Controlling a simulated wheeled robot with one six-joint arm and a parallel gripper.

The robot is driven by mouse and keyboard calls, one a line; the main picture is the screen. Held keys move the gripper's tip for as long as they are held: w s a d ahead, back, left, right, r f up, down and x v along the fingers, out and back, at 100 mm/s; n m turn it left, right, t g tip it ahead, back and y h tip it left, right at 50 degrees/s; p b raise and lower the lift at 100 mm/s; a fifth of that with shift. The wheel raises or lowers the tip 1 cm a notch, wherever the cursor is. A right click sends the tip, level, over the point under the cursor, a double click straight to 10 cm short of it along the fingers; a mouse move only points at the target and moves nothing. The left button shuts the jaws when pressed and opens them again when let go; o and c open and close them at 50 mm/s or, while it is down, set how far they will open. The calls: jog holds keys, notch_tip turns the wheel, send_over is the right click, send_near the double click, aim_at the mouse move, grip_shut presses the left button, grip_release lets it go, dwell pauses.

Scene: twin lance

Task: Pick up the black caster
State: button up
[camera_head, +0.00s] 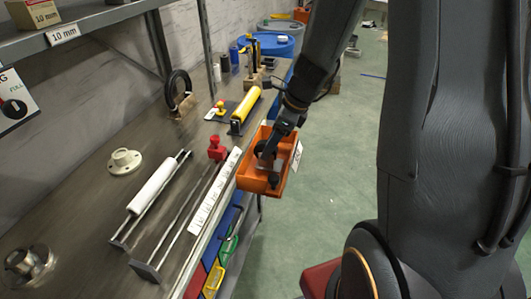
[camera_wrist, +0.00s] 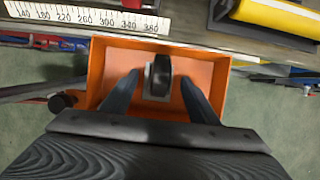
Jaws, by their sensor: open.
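The black caster (camera_wrist: 161,74) has a dark wheel and a grey bracket. It is in an orange bin (camera_wrist: 105,65), seen in the wrist view between my two fingers. My gripper (camera_wrist: 158,85) is open, with one finger on each side of the caster and a visible gap to each. In the head view my gripper (camera_head: 268,166) reaches down into the orange bin (camera_head: 252,182) at the bench's right edge. There the caster is partly hidden by my gripper, and its contact with the bin floor is hard to see.
A ruler strip (camera_head: 214,192) runs along the bench edge beside the bin. A white roller (camera_head: 153,186) lies farther left. Open green floor (camera_head: 335,150) is to the right.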

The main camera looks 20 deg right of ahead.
jog(key=shift+x, duration=1.85)
jog(key=shift+r, duration=0.1)
grip_shut()
